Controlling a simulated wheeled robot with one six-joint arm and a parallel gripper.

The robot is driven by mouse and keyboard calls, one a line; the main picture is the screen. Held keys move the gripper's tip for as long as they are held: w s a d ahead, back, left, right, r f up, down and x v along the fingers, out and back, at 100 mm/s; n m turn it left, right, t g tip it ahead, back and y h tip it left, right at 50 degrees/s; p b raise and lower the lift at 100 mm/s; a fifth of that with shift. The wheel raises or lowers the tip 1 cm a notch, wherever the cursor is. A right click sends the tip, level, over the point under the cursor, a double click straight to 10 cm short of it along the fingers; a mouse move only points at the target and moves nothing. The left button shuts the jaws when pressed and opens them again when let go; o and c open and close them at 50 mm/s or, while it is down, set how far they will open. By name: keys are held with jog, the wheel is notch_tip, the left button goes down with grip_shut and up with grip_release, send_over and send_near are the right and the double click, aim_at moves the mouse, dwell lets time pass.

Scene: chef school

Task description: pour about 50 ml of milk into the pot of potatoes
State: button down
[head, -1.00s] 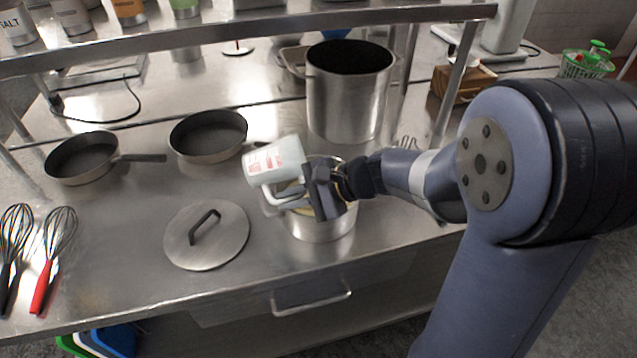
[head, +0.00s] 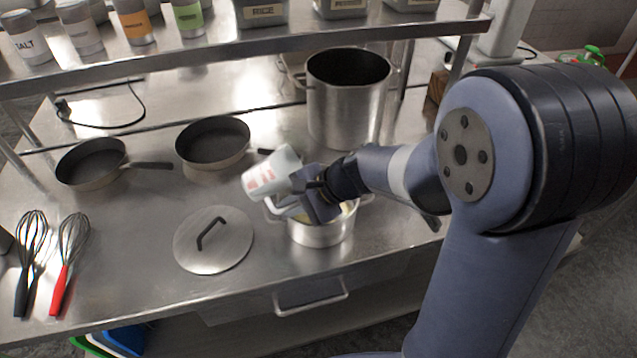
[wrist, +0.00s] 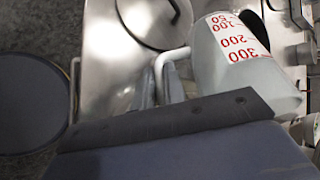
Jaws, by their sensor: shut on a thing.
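The measuring jug (head: 270,172) is pale with red markings and is tilted, its left end lower in the head view. It also fills the upper right of the wrist view (wrist: 240,75). My gripper (head: 292,199) is shut on the jug's handle; in the wrist view its fingers (wrist: 160,92) close around that handle. The steel pot of potatoes (head: 318,236) stands under my gripper, with a little yellow content showing at its right side. The jug is above and to the left of the pot in the picture. I cannot see the milk level or any stream.
A round steel lid (head: 214,250) lies left of the pot. A tall stockpot (head: 345,105) stands behind it, and two frying pans (head: 212,143) (head: 92,165) at the back left. Two whisks (head: 72,240) (head: 32,245) lie far left. A shelf rail (head: 230,55) crosses above.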

jog(key=shift+r+h+p, duration=0.4)
jog(key=shift+r+p, duration=0.1)
jog(key=shift+p, duration=0.7)
jog(key=p, duration=0.1)
jog(key=h+p, duration=0.1)
jog(key=p, duration=0.1)
jog(key=shift+d+r, duration=0.2)
jog(key=shift+r, duration=0.05)
jog(key=shift+h, duration=0.3)
jog(key=shift+f, duration=0.1)
